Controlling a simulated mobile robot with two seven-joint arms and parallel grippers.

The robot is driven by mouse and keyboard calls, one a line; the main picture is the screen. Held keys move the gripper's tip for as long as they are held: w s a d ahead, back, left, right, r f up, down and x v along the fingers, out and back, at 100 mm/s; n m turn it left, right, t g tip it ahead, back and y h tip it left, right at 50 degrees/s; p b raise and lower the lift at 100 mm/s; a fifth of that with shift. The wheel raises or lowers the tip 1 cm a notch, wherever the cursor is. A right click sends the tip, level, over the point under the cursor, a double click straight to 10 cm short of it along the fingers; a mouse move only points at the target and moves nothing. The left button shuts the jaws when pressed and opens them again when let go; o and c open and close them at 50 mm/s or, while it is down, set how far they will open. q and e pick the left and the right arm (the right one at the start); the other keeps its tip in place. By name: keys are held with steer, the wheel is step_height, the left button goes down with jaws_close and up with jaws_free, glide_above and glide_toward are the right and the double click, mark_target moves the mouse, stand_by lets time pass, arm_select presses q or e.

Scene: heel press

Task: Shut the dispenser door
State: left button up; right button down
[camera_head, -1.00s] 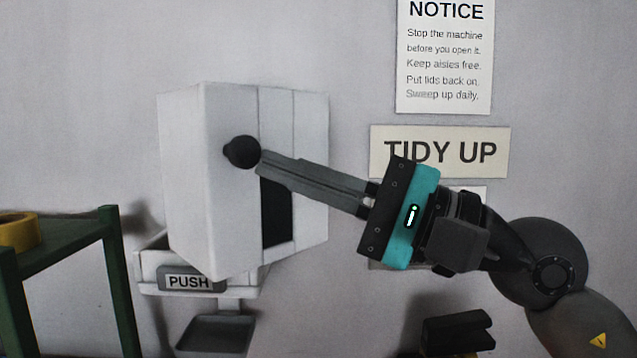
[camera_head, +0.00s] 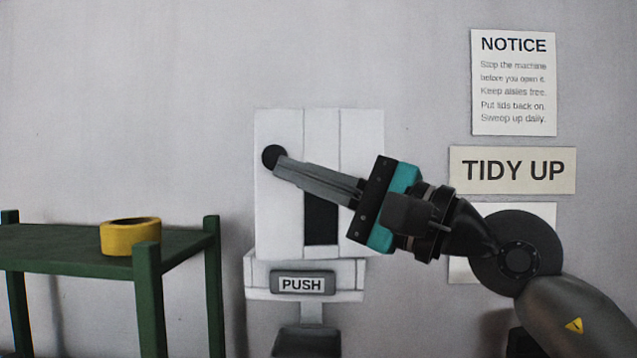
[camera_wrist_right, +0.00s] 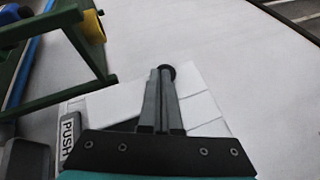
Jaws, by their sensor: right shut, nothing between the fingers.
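The white dispenser (camera_head: 362,150) is on the wall, with a PUSH bar (camera_head: 303,284) below its body. Its door (camera_head: 278,215) is the white panel at its left, with a round black knob (camera_head: 272,156). A dark opening (camera_head: 321,222) shows right of the door panel; I cannot tell if the door is flush. My right gripper (camera_head: 283,167) is shut and empty, its fingertips at the knob, seemingly touching it. The wrist view shows the fingertips (camera_wrist_right: 161,72) just in front of the knob (camera_wrist_right: 167,71). My left gripper is not in view.
A green table (camera_head: 70,245) with a yellow tape roll (camera_head: 130,236) stands to the left. A grey tray (camera_head: 307,342) hangs below the dispenser. Paper signs (camera_head: 513,170) are on the wall behind my right arm. The wall above is clear.

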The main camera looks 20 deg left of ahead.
mark_target(266, 168)
steer(key=shift+w+a+b, duration=0.15)
steer(key=shift+a, duration=1)
steer(key=shift+w+a+b, duration=0.15)
steer(key=shift+a, duration=1)
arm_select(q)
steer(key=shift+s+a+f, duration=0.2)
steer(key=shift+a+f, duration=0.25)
